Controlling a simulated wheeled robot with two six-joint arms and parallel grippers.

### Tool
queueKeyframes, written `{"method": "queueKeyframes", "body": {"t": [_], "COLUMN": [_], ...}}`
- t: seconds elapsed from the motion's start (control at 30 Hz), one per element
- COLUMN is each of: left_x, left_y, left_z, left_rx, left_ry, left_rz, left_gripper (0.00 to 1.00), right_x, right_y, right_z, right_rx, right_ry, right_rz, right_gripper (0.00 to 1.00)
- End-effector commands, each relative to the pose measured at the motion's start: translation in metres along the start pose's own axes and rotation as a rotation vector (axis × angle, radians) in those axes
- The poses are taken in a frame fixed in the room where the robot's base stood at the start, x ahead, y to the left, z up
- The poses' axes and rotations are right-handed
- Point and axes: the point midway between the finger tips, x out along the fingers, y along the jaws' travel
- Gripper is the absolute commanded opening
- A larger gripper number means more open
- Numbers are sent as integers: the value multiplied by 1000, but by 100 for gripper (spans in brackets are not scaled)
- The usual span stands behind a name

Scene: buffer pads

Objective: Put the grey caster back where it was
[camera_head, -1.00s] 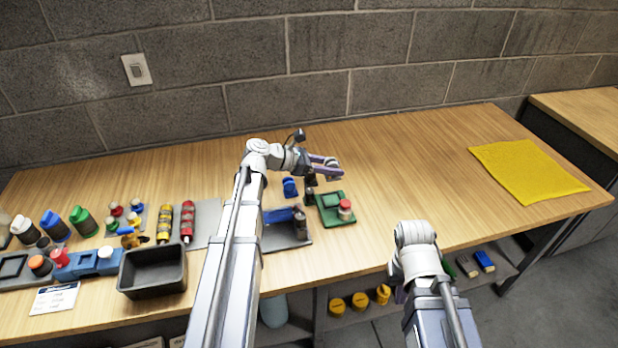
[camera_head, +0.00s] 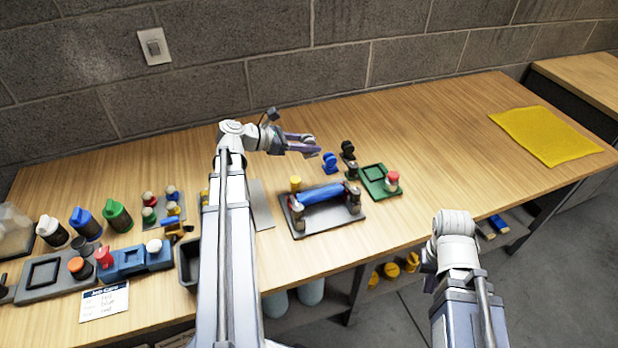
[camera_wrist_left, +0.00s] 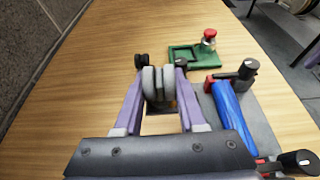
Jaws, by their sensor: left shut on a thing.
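The grey caster (camera_wrist_left: 158,83) is between the purple fingers of my left gripper (camera_wrist_left: 160,92) in the left wrist view, wheel upward. My left gripper (camera_head: 304,144) is shut on it, above the bare wood left of the blue caster (camera_head: 330,163). In the head view the fingers mostly hide the grey caster. The black caster (camera_head: 348,150) stands just right of the blue one. My right gripper (camera_head: 430,271) hangs in front of the table edge; its fingers are mostly hidden behind its wrist.
A grey fixture with a blue roller (camera_head: 322,194) and a green base with a red knob (camera_head: 381,182) stand near the casters. Bottles, a dark bin (camera_head: 188,264) and a blue block (camera_head: 133,260) crowd the left. The right table is free up to the yellow cloth (camera_head: 546,135).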

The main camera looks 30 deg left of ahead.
Motion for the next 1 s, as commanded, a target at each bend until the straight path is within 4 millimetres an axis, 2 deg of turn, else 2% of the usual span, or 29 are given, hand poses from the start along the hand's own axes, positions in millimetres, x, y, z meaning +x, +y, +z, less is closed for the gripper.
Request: {"method": "queueKeyframes", "body": {"t": [0.23, 0.57, 0.83, 1.0], "left_x": [5, 24, 26, 32], "left_y": [0, 0, 0, 0], "left_z": [-12, -57, -60, -76], "left_rx": [0, 0, 0, 0], "left_ry": [0, 0, 0, 0], "left_rz": [0, -1, -1, -1], "left_gripper": [0, 0, 0, 0], "right_x": [13, 61, 65, 82], "right_y": [-1, -6, -6, -8], "right_z": [-1, -4, -4, -5], "right_rx": [0, 0, 0, 0], "right_ry": [0, 0, 0, 0], "right_rz": [0, 0, 0, 0], "right_gripper": [0, 0, 0, 0]}}
